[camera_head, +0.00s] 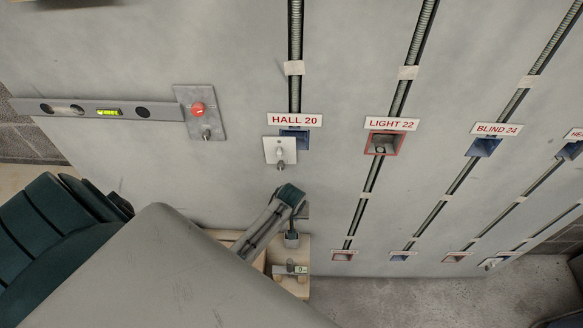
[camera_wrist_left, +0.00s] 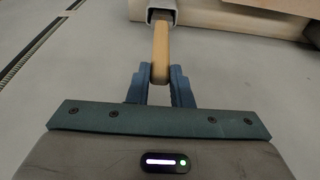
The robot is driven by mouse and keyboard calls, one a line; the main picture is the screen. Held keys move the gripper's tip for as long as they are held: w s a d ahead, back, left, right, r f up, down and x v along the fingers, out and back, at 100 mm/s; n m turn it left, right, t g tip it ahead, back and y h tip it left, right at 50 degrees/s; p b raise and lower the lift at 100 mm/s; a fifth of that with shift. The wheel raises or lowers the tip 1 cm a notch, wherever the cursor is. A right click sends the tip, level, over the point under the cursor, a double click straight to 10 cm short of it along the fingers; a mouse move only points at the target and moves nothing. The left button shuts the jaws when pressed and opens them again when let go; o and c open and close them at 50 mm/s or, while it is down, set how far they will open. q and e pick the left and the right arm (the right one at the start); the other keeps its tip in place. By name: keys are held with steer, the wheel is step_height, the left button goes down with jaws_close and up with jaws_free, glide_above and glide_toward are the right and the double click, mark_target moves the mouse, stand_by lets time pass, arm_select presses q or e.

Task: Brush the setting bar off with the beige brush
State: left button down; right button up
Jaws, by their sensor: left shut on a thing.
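The setting bar (camera_head: 150,108) looks to be the grey level bar across the upper left of the wall in the head view. It has a green vial, and its right end meets a plate with a red knob (camera_head: 198,109). In the left wrist view my left gripper (camera_wrist_left: 160,80) is shut on a narrow beige handle (camera_wrist_left: 160,48), likely that of the beige brush. The handle's far end meets a grey square tube-like piece (camera_wrist_left: 161,14); whether it sits inside cannot be told. No bristles show. My right gripper is not in view.
Conduits run down the wall to boxes labelled HALL 20 (camera_head: 295,120), LIGHT 22 (camera_head: 391,124) and BLIND 24 (camera_head: 497,129). A white switch plate (camera_head: 271,151) hangs below HALL 20. A pale wooden tray (camera_head: 296,289) with small items stands low beside my arm. Bare floor lies at lower right.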

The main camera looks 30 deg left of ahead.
arm_select(q)
steer(key=shift+w+a+v, duration=0.1)
steer(key=shift+w+v, duration=0.05)
steer(key=shift+v, duration=0.6)
steer(key=shift+w+a+v, duration=0.1)
steer(key=shift+w+v, duration=0.05)
steer(key=shift+v, duration=0.6)
steer(key=shift+w+a+v, duration=0.1)
steer(key=shift+w+v, duration=0.05)
steer(key=shift+v, duration=0.65)
steer(key=shift+r, duration=0.15)
